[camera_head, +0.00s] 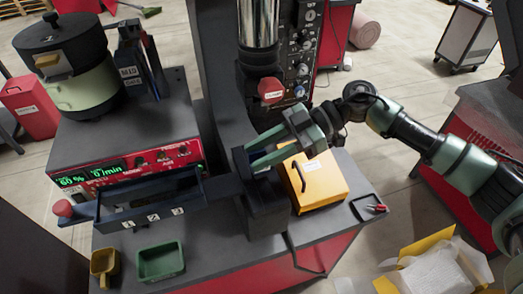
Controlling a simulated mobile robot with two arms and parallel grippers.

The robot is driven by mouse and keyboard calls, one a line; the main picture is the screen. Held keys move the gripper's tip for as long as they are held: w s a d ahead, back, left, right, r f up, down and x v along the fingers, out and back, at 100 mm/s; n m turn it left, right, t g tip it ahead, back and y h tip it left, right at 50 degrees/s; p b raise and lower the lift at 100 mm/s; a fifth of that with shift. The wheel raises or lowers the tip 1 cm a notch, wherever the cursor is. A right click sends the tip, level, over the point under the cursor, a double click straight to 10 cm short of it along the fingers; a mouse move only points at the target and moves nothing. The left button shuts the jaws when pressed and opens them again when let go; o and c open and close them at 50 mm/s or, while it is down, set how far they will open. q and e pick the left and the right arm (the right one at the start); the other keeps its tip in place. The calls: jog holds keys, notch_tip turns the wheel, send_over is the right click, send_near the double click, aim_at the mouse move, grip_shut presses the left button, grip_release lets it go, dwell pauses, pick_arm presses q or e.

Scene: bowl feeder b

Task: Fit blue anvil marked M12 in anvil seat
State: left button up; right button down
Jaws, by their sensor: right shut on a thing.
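My right gripper (253,160) reaches in from the right to the lower front of the dark press. Its two green fingers point left and are shut on a small dark piece (240,158), mostly hidden by the fingers and hard to tell from the press. I cannot read an M12 mark or make out a clear blue on it. The fingertips are just above the press's lower arm (266,212), below the ram. The anvil seat is not clearly visible, and I cannot tell whether the piece touches it. My left gripper is not in view.
A yellow box with a dark handle (325,190) stands right of the press arm. A green bin (160,261) and a yellow scoop (104,263) are front left. The bowl feeder (75,75) is back left.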

jog(key=shift+r, duration=0.1)
jog(key=shift+p, duration=0.45)
jog(key=shift+p, duration=0.45)
dwell(0.9)
jog(key=shift+p, duration=0.35)
jog(key=shift+f+b, duration=0.55)
jog(key=shift+f, duration=1.2)
jog(key=c, duration=0.9)
grip_release()
jog(key=shift+o, duration=0.3)
